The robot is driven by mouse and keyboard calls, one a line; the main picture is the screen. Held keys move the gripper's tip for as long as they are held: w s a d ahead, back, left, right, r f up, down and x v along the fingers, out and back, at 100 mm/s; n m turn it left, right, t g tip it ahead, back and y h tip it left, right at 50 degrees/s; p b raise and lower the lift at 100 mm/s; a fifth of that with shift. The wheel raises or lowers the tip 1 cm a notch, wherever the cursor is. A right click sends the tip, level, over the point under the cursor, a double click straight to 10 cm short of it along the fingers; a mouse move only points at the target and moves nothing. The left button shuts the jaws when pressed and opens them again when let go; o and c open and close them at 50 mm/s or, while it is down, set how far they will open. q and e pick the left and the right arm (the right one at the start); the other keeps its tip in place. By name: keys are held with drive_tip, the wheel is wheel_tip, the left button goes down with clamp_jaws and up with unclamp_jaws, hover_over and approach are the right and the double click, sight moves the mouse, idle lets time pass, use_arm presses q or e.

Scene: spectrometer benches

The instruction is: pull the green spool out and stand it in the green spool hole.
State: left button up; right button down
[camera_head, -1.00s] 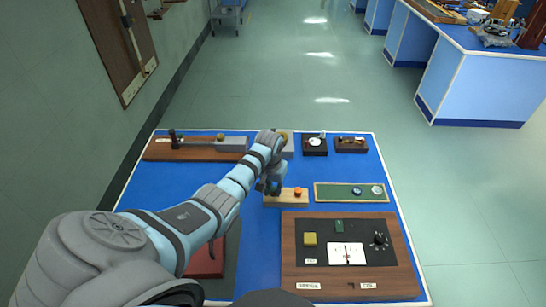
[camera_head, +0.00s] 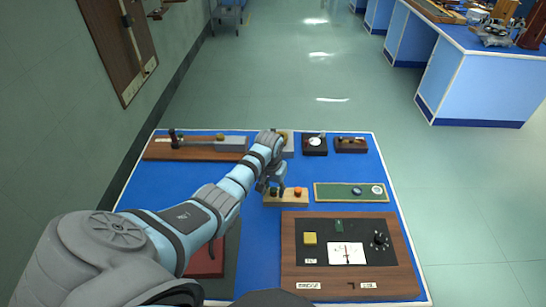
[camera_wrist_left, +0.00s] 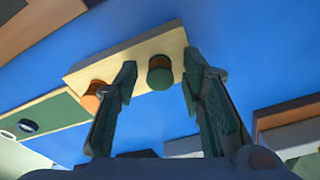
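The green spool (camera_wrist_left: 160,74) stands in a pale wooden block (camera_wrist_left: 180,47), beside an orange spool (camera_wrist_left: 95,95). In the head view the block (camera_head: 286,203) lies near the table's middle, with the orange spool (camera_head: 298,191) at its right part. My left gripper (camera_head: 270,187) is over the block's left part and partly hides that end. In the left wrist view its fingers (camera_wrist_left: 160,66) are apart, one on each side of the green spool, with gaps showing. Which hole is the green spool hole I cannot tell. My right gripper is not in view.
A green board (camera_head: 325,192) with two small round pieces lies right of the block. A wooden panel with a meter (camera_head: 346,283) is in front. A long wooden rail (camera_head: 162,153) and two small dark boxes (camera_head: 314,153) stand at the back. Blue table top shows between them.

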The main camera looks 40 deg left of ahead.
use_arm(q)
drive_tip(key=o, duration=0.6)
drive_tip(key=shift+c, duration=0.2)
wheel_tip(320, 180, up, 12)
drive_tip(key=s, duration=0.1)
drive_tip(key=shift+s+d, duration=0.2)
